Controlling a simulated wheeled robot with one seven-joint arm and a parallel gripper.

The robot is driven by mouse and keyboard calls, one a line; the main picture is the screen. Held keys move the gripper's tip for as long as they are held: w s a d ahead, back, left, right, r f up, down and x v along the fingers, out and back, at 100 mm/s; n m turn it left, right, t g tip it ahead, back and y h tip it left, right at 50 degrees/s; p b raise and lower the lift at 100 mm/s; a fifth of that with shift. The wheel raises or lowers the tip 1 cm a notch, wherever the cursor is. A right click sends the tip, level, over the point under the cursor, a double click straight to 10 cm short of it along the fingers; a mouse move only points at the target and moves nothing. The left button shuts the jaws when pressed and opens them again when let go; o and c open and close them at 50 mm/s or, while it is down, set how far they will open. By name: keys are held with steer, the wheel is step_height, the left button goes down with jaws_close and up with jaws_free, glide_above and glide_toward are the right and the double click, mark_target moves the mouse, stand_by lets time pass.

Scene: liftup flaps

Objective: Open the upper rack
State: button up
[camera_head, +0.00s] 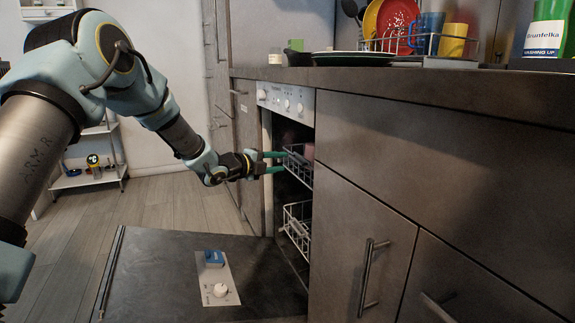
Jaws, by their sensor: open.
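The dishwasher's upper rack (299,165) is a dark wire basket inside the open cavity under the control panel (286,100). A pinkish item (304,151) shows in it, partly hidden by the cabinet edge. The lower rack (297,227) is a pale wire basket below it. The dishwasher door (170,270) is folded down flat. My gripper (280,162) is open, its two green fingers pointing right, one above the other, at the front of the upper rack. I cannot tell whether they touch it.
Cabinet fronts with handles (368,277) stand to the right of the cavity. The countertop (400,80) above holds a dish rack with mugs and plates, and a green-and-white bottle (546,30). A white shelf (90,172) stands at the back left, with open floor before it.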

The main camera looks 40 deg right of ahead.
steer(key=d, duration=0.3)
steer(key=d+f, duration=0.1)
steer(key=d, duration=0.1)
steer(key=shift+d+b, duration=0.4)
steer(key=shift+c, duration=0.2)
jaws_close()
stand_by(0.9)
